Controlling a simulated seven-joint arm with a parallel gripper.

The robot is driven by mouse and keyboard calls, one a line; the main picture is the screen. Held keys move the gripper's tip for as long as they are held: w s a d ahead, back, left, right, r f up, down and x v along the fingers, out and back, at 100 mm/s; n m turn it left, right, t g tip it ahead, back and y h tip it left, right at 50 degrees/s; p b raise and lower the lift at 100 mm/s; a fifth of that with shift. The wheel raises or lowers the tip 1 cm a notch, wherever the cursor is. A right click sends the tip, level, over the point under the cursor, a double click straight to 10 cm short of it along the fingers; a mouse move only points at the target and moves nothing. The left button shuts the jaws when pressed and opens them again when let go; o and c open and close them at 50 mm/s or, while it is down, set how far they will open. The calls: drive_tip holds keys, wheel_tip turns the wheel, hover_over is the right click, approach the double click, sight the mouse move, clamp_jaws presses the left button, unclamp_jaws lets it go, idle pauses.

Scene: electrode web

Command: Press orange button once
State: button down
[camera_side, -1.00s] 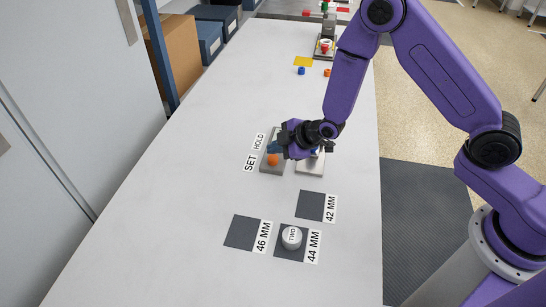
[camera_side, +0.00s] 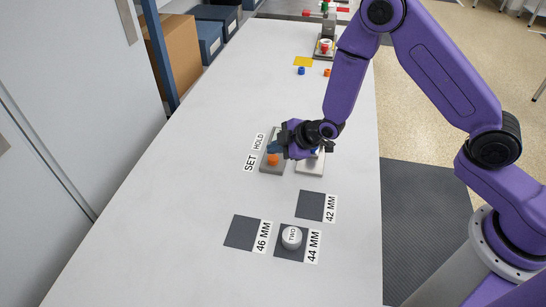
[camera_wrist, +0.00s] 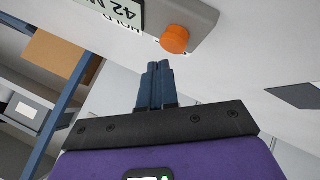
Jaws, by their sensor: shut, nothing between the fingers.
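The orange button (camera_side: 272,160) is a round knob on the near end of a grey control box (camera_side: 267,170), beside the SET label (camera_side: 250,163). In the wrist view the orange button (camera_wrist: 174,38) stands out from the box beyond my fingertips, slightly to the right. My gripper (camera_side: 274,147) hovers by the box, its blue fingers just behind the button in the side view. In the wrist view my gripper (camera_wrist: 157,65) is shut and empty, with a visible gap to the button. The box's display (camera_wrist: 118,12) reads 42 M, partly cut off.
A pale block (camera_side: 310,165) stands right of the box, partly hidden by my wrist. A white round piece marked TWO (camera_side: 291,237) sits on the 44 MM square. The 46 MM square (camera_side: 241,232) and 42 MM square (camera_side: 311,205) are bare. The table's left is clear.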

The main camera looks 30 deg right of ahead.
sight(276, 159)
drive_tip(key=shift+f, duration=0.2)
drive_tip(key=shift+f, duration=0.25)
drive_tip(key=shift+f, duration=0.5)
idle(0.7)
drive_tip(key=shift+r, duration=0.95)
drive_tip(key=shift+r, duration=2.5)
